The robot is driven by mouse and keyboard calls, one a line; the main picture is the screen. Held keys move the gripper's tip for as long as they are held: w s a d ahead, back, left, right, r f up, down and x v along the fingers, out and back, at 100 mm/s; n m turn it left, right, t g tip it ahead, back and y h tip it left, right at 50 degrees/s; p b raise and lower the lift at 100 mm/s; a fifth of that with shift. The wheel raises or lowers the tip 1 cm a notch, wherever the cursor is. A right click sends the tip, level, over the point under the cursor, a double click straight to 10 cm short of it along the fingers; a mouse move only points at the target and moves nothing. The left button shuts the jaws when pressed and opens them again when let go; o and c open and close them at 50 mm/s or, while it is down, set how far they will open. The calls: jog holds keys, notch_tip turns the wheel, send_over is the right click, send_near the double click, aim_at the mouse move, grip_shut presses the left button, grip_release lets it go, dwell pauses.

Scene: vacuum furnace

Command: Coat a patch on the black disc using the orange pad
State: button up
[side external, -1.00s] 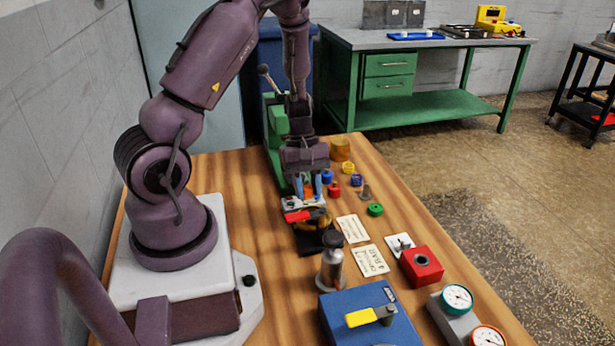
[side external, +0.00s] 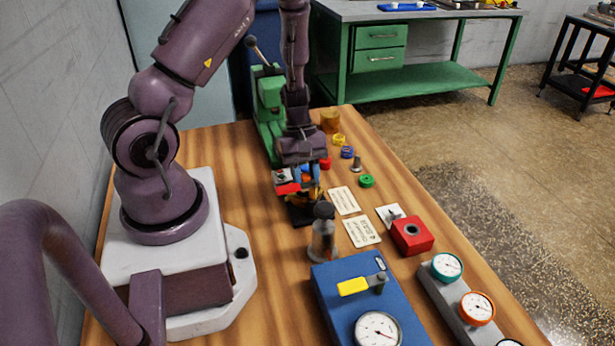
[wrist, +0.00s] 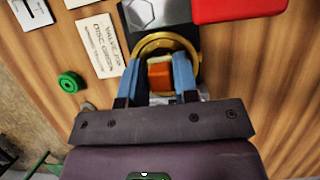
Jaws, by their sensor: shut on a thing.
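My gripper (wrist: 160,85) points down with its blue fingers shut on the orange pad (wrist: 160,75). In the side external view my gripper (side external: 302,182) is over the black stand (side external: 301,215). In the wrist view a gold ring (wrist: 165,39) on the black stand (wrist: 183,13) lies just beyond the pad, and the pad overlaps its opening. The black disc is not clearly seen; the fingers and pad cover much of the ring's inside. I cannot tell whether the pad touches anything under it.
A red block-like part (side external: 288,188) sits close beside the fingers. Printed cards (side external: 361,232) lie to the right. A metal-topped bottle (side external: 323,235) and a blue box with a yellow handle (side external: 365,305) stand nearer the camera. A green cap (side external: 367,181) lies farther right.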

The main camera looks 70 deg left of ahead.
jog(key=shift+s+a, duration=0.2)
jog(key=shift+a, duration=0.35)
jog(key=shift+s+a, duration=0.2)
jog(key=shift+a, duration=0.35)
jog(key=shift+a+r, duration=0.1)
jog(key=shift+r, duration=0.05)
notch_tip(320, 180, up, 8)
